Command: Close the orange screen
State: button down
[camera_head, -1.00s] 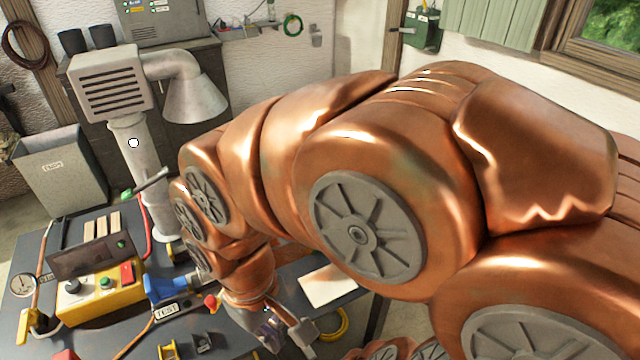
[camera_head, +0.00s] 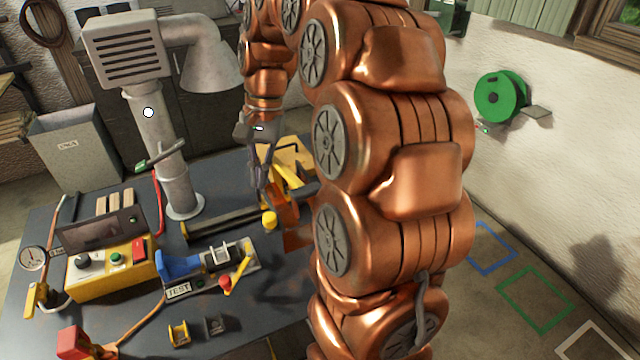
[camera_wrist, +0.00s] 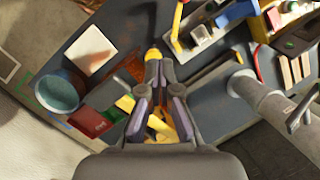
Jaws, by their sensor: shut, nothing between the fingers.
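The orange screen (camera_head: 296,238) shows as a brownish-orange panel at the middle of the bench, partly hidden behind my arm. A yellow knob (camera_head: 269,220) stands beside its left edge. In the wrist view a rusty orange patch (camera_wrist: 131,68), probably the same screen, lies left of the yellow knob (camera_wrist: 153,54). I cannot tell how far the screen is open. My gripper (camera_head: 262,192) points down over the bench behind the knob, shut and empty. In the wrist view its fingertips (camera_wrist: 159,68) are close to the knob; contact cannot be told.
A grey extraction pipe (camera_head: 165,140) stands at the back left. A yellow control box (camera_head: 112,268) and a blue clamp (camera_head: 180,265) occupy the bench's left and front. Yellow pieces (camera_head: 292,155) lie behind the gripper. A blue bowl (camera_wrist: 57,92) and white sheet (camera_wrist: 89,50) lie beyond.

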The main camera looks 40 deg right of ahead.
jog(key=w+d+f+m+t+y+b, duration=0.15)
jog(key=d+f+m, duration=0.35)
jog(key=d, duration=0.9)
jog(key=w+d+f+m+t+b, duration=0.1)
jog(key=d+f+m+b, duration=0.15)
jog(key=d+m, duration=0.75)
jog(key=w+a+f+n, duration=0.2)
jog(key=a+f+n, duration=0.1)
jog(key=f, duration=0.5)
jog(key=shift+f+n+b, duration=0.35)
jog(key=shift+f+n, duration=0.05)
jog(key=shift+a, duration=0.1)
